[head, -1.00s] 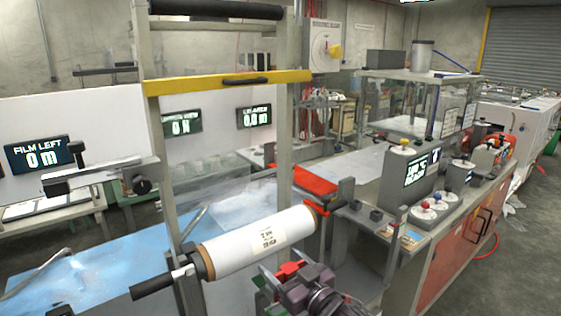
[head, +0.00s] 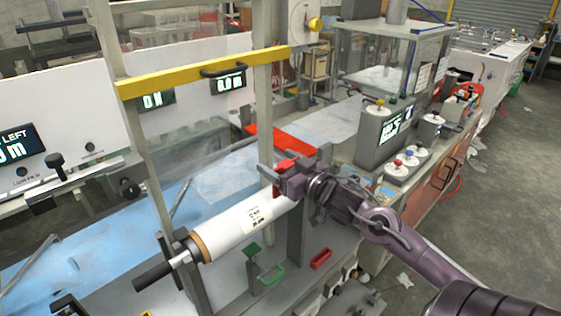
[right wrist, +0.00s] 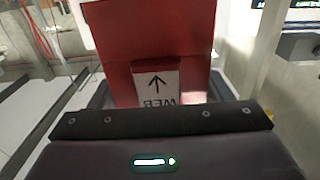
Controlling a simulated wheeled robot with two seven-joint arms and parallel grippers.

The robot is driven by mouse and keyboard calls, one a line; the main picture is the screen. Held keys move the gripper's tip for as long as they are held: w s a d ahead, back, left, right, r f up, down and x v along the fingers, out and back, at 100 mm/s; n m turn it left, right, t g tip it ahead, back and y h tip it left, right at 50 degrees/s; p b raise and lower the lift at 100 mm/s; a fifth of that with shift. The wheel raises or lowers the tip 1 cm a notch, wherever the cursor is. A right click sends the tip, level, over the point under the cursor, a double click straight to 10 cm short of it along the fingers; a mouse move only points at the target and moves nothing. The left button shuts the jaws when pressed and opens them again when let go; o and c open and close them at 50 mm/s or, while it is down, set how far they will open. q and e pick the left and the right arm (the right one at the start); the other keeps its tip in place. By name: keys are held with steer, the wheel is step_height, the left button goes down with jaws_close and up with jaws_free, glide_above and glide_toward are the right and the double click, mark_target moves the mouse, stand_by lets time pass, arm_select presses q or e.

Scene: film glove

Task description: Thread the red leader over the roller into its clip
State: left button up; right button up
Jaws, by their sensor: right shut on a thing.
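My right gripper (head: 290,178) is shut at the right end of a white film roll (head: 243,228), with a small red piece at its jaws. In the right wrist view a red leader (right wrist: 150,40) with a white arrow label rises from just beyond the gripper body; its held edge is hidden. A flat red sheet (head: 281,143) lies behind the gripper in the head view; I cannot tell whether it joins the held piece. A green handle-like part (head: 271,276) and a red one (head: 320,259) sit below the roll. I cannot tell which part is the clip. My left gripper is out of view.
A blue surface (head: 65,270) lies at left. A control box (head: 382,132) and dials stand right of the gripper. Grey floor is open at far right.

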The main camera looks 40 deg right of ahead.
steer(key=shift+r, duration=0.15)
steer(key=shift+w+a+f+b, duration=0.2)
steer(key=shift+w+f+b, duration=1.7)
steer(key=shift+w+f, duration=0.7)
steer(key=shift+s, duration=0.15)
steer(key=shift+s+d+r+p, duration=0.1)
steer(key=shift+s+r+p, duration=0.9)
steer(key=shift+s+p, duration=0.25)
steer(key=shift+s+d+r+p, duration=0.1)
steer(key=shift+s+r+p, duration=0.9)
steer(key=shift+s+p, duration=0.2)
